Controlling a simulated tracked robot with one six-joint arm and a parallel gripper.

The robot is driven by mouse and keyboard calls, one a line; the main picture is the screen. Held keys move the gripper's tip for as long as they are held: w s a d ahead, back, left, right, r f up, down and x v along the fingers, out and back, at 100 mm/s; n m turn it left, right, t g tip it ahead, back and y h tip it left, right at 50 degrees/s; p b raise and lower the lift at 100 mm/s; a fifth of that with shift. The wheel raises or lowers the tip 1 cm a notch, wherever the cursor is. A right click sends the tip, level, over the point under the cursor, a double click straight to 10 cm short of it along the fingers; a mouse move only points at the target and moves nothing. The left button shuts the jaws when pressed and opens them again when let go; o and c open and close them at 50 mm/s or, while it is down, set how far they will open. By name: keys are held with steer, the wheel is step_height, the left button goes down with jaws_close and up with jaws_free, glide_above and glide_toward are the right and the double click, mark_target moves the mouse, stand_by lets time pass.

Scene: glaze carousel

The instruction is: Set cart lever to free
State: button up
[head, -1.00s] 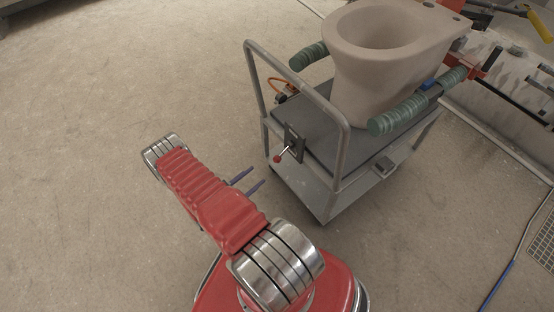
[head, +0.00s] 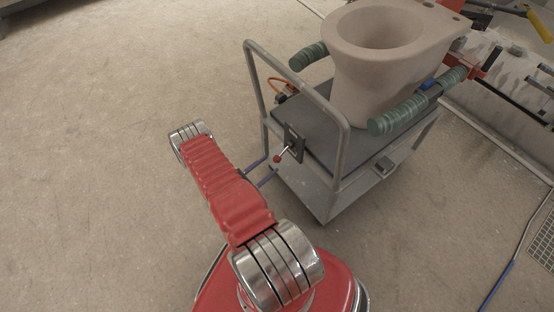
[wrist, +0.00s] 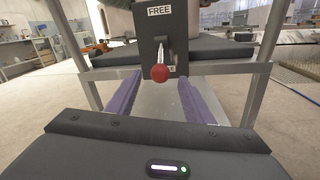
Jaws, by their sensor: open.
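The cart (head: 340,190) stands right of my arm, a grey metal frame with a dark top. Its lever (head: 284,154) has a red ball end and sits on a dark plate at the cart's near end. In the wrist view the red ball (wrist: 160,73) hangs below the plate's FREE label (wrist: 159,10), with the lever pointing down. My gripper (head: 271,167) is open, its two purple fingers pointing at the cart. In the wrist view the fingers (wrist: 159,95) lie left and right of the ball, lower in the picture. They do not appear to touch it.
A beige toilet bowl (head: 365,80) stands on the cart between green wrapped bars (head: 395,115). The cart's bent tube handle (head: 295,80) rises beside the lever plate. A blue hose (head: 500,285) lies on the floor at right. The floor at left is clear.

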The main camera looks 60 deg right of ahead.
mark_target(277, 158)
steer(key=shift+x, duration=3.15)
steer(key=shift+c, duration=0.2)
jaws_close()
